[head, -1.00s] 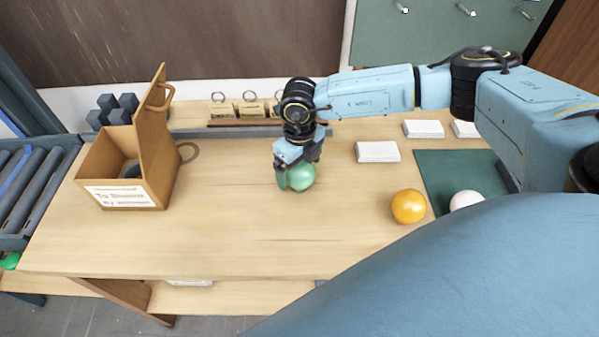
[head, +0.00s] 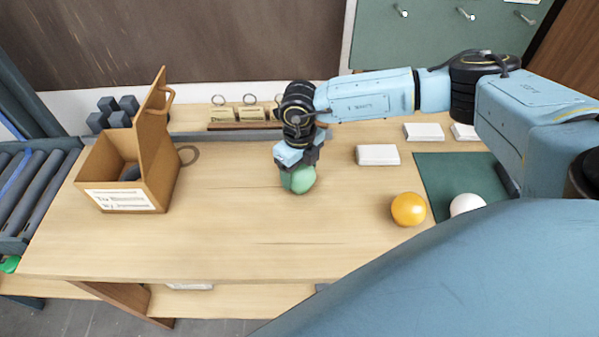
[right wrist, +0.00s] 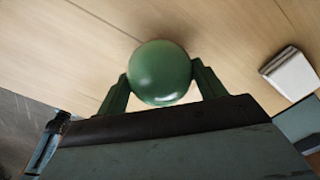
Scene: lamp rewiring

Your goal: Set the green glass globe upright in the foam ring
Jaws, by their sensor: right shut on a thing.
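The green glass globe (head: 299,180) is between the fingers of my right gripper (head: 297,170), over the middle of the wooden table. In the right wrist view the globe (right wrist: 160,73) sits between the two green fingertips (right wrist: 160,84), one on each side. I cannot tell whether the globe touches the table. My left gripper is not in view.
An open brown box (head: 122,178) with a raised lid stands at left. White blocks (head: 377,155) lie behind. The front middle of the table (head: 240,245) is clear.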

